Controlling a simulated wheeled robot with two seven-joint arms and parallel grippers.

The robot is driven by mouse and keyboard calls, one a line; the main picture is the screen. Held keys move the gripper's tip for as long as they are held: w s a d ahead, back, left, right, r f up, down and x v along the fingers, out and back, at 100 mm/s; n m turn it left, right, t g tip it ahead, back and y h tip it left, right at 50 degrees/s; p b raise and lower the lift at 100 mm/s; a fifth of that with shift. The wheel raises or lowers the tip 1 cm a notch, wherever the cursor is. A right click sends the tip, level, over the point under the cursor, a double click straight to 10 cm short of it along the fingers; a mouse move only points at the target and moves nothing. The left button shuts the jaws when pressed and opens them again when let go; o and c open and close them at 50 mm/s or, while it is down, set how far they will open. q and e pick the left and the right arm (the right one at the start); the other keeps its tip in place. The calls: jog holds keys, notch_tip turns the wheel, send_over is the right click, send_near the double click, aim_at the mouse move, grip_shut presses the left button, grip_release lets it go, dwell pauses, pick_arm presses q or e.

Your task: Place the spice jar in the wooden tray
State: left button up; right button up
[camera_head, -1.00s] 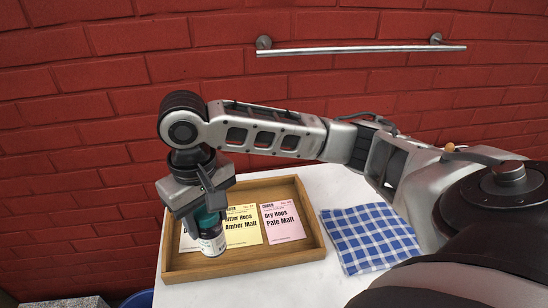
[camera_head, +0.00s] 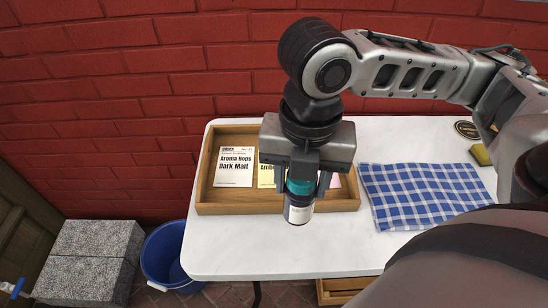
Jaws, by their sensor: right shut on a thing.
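The spice jar (camera_head: 298,209) has a teal lid, a dark body and a white label. My right gripper (camera_head: 300,188) points down, shut on the jar around its lid, and holds it upright. In the picture, the jar overlaps the front wall of the wooden tray (camera_head: 225,209), right of the tray's middle. Its base shows against the white tabletop in front of the tray; I cannot tell its exact height. The tray holds several paper cards, partly hidden behind my gripper. My left gripper is not in view.
A blue checked cloth (camera_head: 425,193) lies right of the tray on the white table (camera_head: 260,258). The tabletop in front of the tray is clear. A red brick wall (camera_head: 150,75) stands behind. A blue bucket (camera_head: 165,258) and grey blocks (camera_head: 90,252) are on the floor at left.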

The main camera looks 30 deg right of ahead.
jog(key=shift+w+d+f+b, duration=0.1)
jog(key=shift+w+d+f, duration=0.15)
jog(key=shift+w+f, duration=1.95)
jog(key=shift+w+d+f+b, duration=0.15)
jog(key=shift+w+d+f, duration=0.1)
jog(key=shift+w+f, duration=2)
jog(key=shift+w+d+f+b, duration=0.1)
jog(key=shift+w+d+f, duration=0.15)
jog(key=shift+w+f, duration=1.95)
jog(key=shift+w+r, duration=0.15)
jog(key=o, duration=1)
jog(key=shift+o, duration=0.2)
